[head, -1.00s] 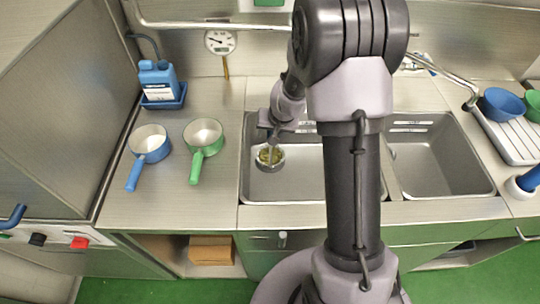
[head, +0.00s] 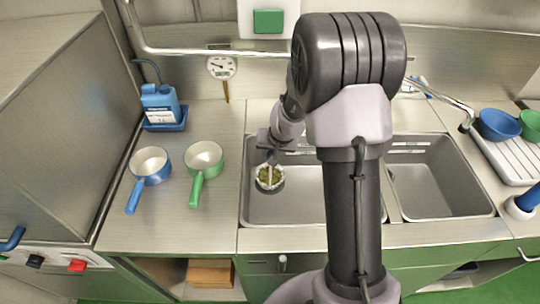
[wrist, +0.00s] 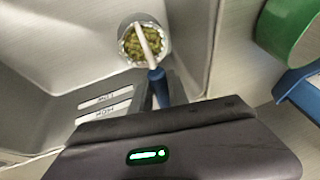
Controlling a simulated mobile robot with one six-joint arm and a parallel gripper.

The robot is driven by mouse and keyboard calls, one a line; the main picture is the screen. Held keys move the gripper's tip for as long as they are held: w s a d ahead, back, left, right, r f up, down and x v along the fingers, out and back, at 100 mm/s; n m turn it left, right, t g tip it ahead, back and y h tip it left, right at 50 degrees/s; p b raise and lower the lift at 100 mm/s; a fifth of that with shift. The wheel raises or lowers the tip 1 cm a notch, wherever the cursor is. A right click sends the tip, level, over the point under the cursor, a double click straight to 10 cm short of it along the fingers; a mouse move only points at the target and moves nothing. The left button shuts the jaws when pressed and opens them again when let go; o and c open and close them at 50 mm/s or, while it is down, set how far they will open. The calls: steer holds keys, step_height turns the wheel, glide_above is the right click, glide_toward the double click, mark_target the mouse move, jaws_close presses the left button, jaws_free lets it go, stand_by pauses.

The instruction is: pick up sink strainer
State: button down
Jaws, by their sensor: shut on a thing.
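The sink strainer (head: 270,178) is a small round pale metal cup with green bits inside. In the head view it is in the left part of the left sink basin (head: 300,208). In the wrist view the strainer (wrist: 143,44) shows at upper middle, with a white bar across it leading to a blue grip (wrist: 159,87) between my fingers. My gripper (head: 272,153) is just above the strainer and shut on it by this grip. I cannot tell whether the strainer's underside touches the basin floor.
A blue saucepan (head: 150,165) and a green saucepan (head: 203,158) stand on the counter left of the sink. A blue bottle (head: 160,104) stands behind them. The faucet (head: 440,95) and right basin (head: 436,180) are to the right. Blue and green bowls (head: 500,125) sit beyond.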

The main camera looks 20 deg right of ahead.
step_height(320, 180, up, 2)
steer(key=shift+r+p, duration=0.2)
steer(key=shift+p, duration=0.4)
steer(key=s+d+r+b, duration=0.1)
steer(key=s+d+b, duration=0.15)
steer(key=s, duration=0.45)
steer(key=s+d+b, duration=0.2)
steer(key=s+b, duration=0.1)
steer(key=s, duration=0.5)
step_height(320, 180, up, 6)
steer(key=p, duration=0.4)
steer(key=shift+s+d+f, duration=0.15)
steer(key=shift+f, duration=0.1)
steer(key=shift+r, duration=0.1)
